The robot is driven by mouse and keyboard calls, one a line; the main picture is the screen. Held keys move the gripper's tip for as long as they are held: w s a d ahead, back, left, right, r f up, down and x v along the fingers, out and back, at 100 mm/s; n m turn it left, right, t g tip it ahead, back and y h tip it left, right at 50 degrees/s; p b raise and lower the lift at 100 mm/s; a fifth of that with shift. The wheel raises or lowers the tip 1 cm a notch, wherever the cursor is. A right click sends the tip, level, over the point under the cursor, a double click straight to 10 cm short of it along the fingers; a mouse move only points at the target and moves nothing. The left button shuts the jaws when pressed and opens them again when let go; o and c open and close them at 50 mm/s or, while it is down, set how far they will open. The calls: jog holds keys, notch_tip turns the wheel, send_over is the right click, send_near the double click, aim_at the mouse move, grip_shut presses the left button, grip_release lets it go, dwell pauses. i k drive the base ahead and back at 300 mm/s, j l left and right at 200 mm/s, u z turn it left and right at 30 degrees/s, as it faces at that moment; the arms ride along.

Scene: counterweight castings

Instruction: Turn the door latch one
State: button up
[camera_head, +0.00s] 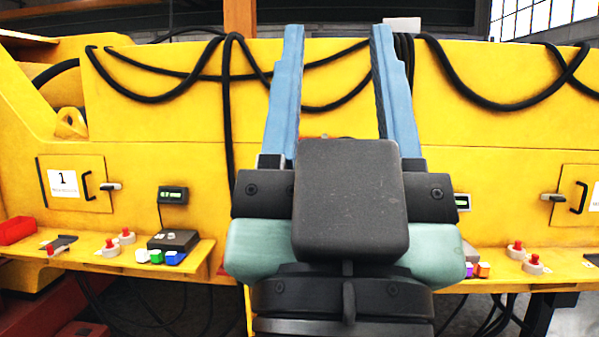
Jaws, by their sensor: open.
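Door one (75,184) is a small yellow panel at the left, marked with a white "1" label (62,183) and a black bow handle (88,186). It looks closed. Its latch (110,187), a small grey lever with a dark end, lies roughly level at the door's right edge. My gripper (338,35) is in the middle of the view, its two blue fingers wide apart and pointing up in the picture.
A second door (582,196) with a latch (553,197) is at the right edge. A yellow shelf (205,250) below door one bears a dark box (173,240), small cubes and red-knobbed parts. Black cables (150,98) hang across the casting. The wall around the door one latch is clear.

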aim_at(104, 186)
jog(key=i+u, duration=0.1)
jog(key=u, duration=0.4)
jog(key=i+j+u, duration=0.1)
jog(key=u, duration=0.4)
jog(key=i+u, duration=0.1)
jog(key=u, duration=0.4)
jog(key=i+l, duration=0.2)
jog(key=i, duration=0.15)
jog(key=i+l, duration=0.15)
jog(key=i, duration=0.2)
jog(key=i+l, duration=0.2)
jog(key=i, duration=0.2)
